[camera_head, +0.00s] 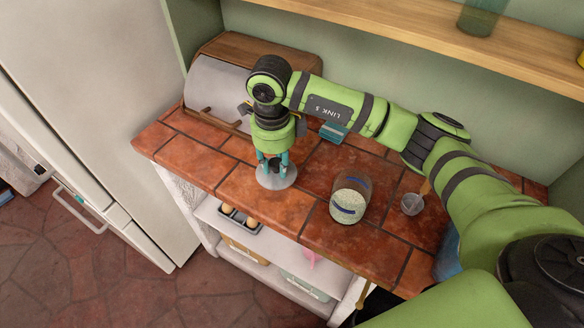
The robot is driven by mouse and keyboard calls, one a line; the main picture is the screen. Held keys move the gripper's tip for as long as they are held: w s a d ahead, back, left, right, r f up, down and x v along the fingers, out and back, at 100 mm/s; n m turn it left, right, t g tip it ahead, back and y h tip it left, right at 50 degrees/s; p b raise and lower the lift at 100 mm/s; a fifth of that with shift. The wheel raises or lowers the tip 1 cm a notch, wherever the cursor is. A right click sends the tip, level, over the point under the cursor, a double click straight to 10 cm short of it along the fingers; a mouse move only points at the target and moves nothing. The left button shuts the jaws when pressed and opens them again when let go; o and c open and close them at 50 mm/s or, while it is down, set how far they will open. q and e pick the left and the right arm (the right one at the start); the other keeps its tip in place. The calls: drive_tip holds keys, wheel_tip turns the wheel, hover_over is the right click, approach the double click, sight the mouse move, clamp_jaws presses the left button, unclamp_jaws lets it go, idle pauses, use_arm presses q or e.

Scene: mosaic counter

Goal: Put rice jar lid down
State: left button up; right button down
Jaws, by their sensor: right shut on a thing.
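The rice jar lid (278,181) is a grey, see-through disc in the head view, near the counter's front edge. My right gripper (274,164) points down and is shut on the lid from above. I cannot tell whether the lid touches the tiled counter (255,199) or is just above it. The rice jar (350,198) stands upright and open to the right of the lid, with white rice inside and blue marks on its side. My left gripper is not in view.
A wooden bread box (215,92) stands at the back left. A teal box (333,132) is behind the jar. A small clear cup (411,204) stands right of the jar. A shelf (430,38) overhangs the back. Counter left of the lid is clear.

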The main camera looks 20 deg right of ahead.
sight(276, 177)
drive_tip(key=shift+f, duration=0.8)
wheel_tip(276, 177, down, 3)
drive_tip(key=shift+a+r+p, duration=0.1)
drive_tip(key=shift+p, duration=0.65)
drive_tip(key=shift+f, duration=0.45)
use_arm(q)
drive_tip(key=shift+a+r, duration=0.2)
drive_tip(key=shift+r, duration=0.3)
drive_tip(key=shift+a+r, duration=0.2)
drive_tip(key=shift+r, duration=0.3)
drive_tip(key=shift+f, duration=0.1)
use_arm(e)
drive_tip(key=shift+f, duration=0.1)
drive_tip(key=shift+f+b, duration=0.15)
drive_tip(key=shift+b, duration=0.15)
drive_tip(key=c, duration=0.9)
unclamp_jaws()
drive_tip(key=shift+c, duration=0.2)
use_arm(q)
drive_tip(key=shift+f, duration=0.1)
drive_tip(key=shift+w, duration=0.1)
